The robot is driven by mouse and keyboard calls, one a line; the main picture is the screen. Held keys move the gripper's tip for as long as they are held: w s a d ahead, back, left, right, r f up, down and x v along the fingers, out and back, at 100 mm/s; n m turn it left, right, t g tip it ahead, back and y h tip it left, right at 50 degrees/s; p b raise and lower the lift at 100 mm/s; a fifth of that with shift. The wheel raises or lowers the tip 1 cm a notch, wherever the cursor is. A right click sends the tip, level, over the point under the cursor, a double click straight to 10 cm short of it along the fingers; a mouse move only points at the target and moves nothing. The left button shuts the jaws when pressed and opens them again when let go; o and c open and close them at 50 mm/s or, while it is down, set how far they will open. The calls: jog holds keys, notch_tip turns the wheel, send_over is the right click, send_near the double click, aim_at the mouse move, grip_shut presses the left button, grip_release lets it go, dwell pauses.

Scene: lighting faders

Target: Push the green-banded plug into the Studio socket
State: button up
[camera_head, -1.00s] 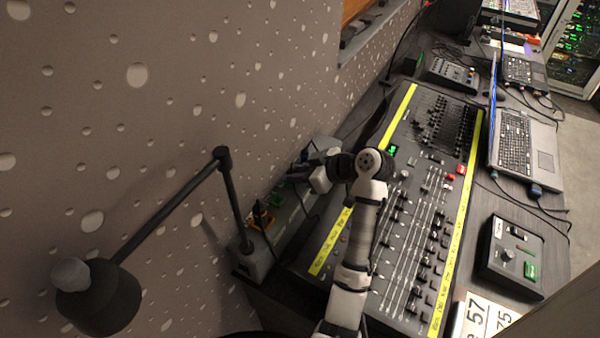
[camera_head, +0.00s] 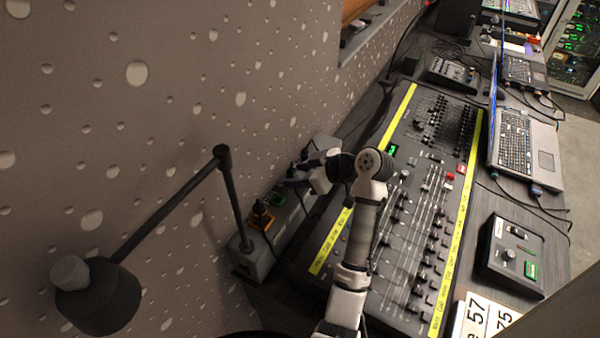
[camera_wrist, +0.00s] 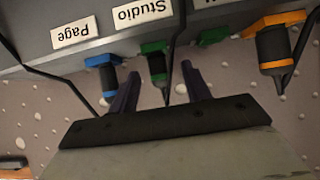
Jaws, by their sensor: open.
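The green-banded plug (camera_wrist: 155,62) is at the strip beneath the "Studio" label (camera_wrist: 141,13) in the wrist view, with its dark body and cable pointing towards me. I cannot tell how deep it sits. My gripper (camera_wrist: 160,72) is open, with one purple finger on each side of this plug; the fingers look apart from it. In the head view my gripper (camera_head: 291,182) is at the socket strip (camera_head: 254,262) by the wall, and the green-banded plug there is hidden or too small to make out.
A blue-banded plug (camera_wrist: 103,72) stands close to the left finger, beneath the "Page" label (camera_wrist: 74,33). A bare green socket (camera_wrist: 213,36) and an orange-banded plug (camera_wrist: 274,52) are to the right. A black lamp (camera_head: 98,296) and the mixing desk (camera_head: 400,235) flank the strip.

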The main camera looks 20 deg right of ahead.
jog(key=p+v, duration=0.2)
jog(key=v, duration=1.1)
jog(key=shift+s+d+r+p, duration=0.2)
jog(key=shift+d+r+p, duration=0.05)
jog(key=shift+p, duration=0.1)
jog(key=shift+s, duration=0.1)
